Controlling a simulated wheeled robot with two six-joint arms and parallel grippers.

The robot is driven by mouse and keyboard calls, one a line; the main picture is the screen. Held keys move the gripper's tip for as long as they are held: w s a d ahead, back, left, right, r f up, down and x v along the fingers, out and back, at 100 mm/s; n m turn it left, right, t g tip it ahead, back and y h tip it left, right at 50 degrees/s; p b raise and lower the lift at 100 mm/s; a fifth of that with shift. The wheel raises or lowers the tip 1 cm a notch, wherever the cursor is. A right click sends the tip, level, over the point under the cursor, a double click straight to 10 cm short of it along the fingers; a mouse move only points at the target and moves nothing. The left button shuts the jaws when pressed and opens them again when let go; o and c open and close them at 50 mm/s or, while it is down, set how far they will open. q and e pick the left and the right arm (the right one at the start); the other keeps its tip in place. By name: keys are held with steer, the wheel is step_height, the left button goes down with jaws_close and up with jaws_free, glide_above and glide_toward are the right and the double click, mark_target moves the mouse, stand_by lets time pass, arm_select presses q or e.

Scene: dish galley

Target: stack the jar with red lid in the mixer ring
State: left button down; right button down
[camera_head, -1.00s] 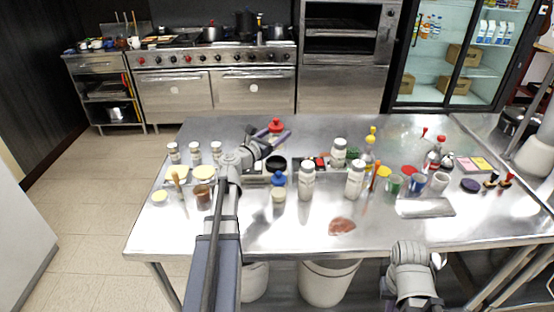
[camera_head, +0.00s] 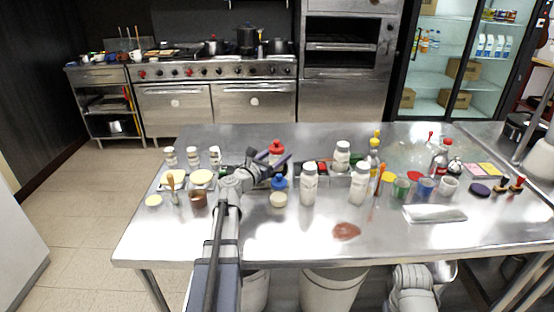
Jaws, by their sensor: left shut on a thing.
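The jar with the red lid (camera_head: 277,147) is at the middle left of the table. Only its red top shows clearly; its lower body is hidden behind my gripper. My left gripper (camera_head: 272,163) is shut on this jar, its purple-grey fingers around it. The mixer ring cannot be made out clearly; a dark shape lies behind and under the gripper, mostly covered. I cannot tell whether the jar touches it. Of my right arm only a grey link shows at the bottom right, below the table edge.
A blue-topped jar (camera_head: 279,184) stands close in front of the gripper. White jars (camera_head: 309,186) (camera_head: 358,184) stand to the right. A brown cup (camera_head: 198,199) and pale-lidded jars (camera_head: 202,178) are left. The table's front (camera_head: 270,240) is mostly clear, with a reddish patch (camera_head: 346,231).

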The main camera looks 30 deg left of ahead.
arm_select(q)
steer(key=shift+f+b, duration=0.35)
steer(key=shift+b, duration=0.05)
jaws_free()
steer(key=shift+r, duration=0.1)
steer(key=shift+r+p, duration=0.55)
steer(key=shift+p, duration=0.1)
steer(key=s+a, duration=0.1)
steer(key=s, duration=1.1)
steer(key=shift+a+f, duration=0.15)
steer(key=shift+f, duration=0.1)
